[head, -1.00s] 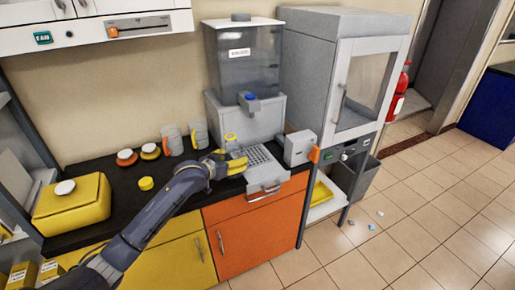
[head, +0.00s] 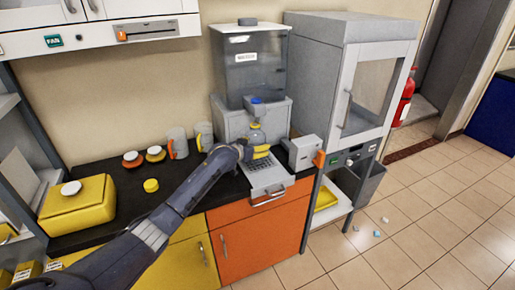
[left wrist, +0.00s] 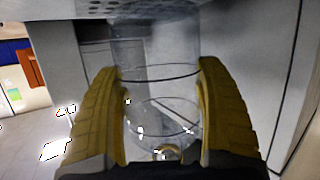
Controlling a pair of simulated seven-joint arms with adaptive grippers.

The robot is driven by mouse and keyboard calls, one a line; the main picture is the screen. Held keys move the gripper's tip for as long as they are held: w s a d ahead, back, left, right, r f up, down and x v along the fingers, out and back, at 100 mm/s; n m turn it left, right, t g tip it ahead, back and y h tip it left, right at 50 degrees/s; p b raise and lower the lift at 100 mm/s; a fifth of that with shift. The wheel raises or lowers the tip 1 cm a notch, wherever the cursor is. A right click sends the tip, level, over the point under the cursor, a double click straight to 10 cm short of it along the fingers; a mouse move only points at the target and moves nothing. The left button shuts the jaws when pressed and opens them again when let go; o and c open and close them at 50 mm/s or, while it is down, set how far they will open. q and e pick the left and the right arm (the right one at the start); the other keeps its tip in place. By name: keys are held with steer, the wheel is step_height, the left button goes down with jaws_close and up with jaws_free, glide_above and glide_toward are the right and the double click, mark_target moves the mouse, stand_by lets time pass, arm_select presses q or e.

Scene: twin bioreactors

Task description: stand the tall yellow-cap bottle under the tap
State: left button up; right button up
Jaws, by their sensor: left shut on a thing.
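The clear bottle (head: 257,135) stands upright just below the tap (head: 256,104) of the water dispenser, over the grated drip tray (head: 266,177). My left gripper (head: 260,151) is shut around its body, with yellow fingers on both sides. The grate's holes show at the top there. Whether the bottle's base touches the grate is unclear. My right gripper is not in view.
A grey box (head: 303,152) stands right of the tray, beside a tall glass-fronted cabinet (head: 345,85). Grey containers (head: 178,144), round lids (head: 133,158), a yellow cap (head: 151,185) and a yellow box (head: 78,208) are on the black counter. The counter's front middle is clear.

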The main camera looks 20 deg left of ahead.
arm_select(q)
steer(key=shift+w+d, duration=0.15)
steer(key=shift+w, duration=0.45)
steer(key=shift+w+f, duration=0.15)
steer(key=shift+w, duration=0.05)
steer(key=shift+f, duration=0.55)
steer(key=shift+f, duration=0.15)
steer(key=o, duration=1.6)
steer(key=shift+c, duration=0.2)
steer(key=shift+s, duration=0.1)
steer(key=v, duration=1.2)
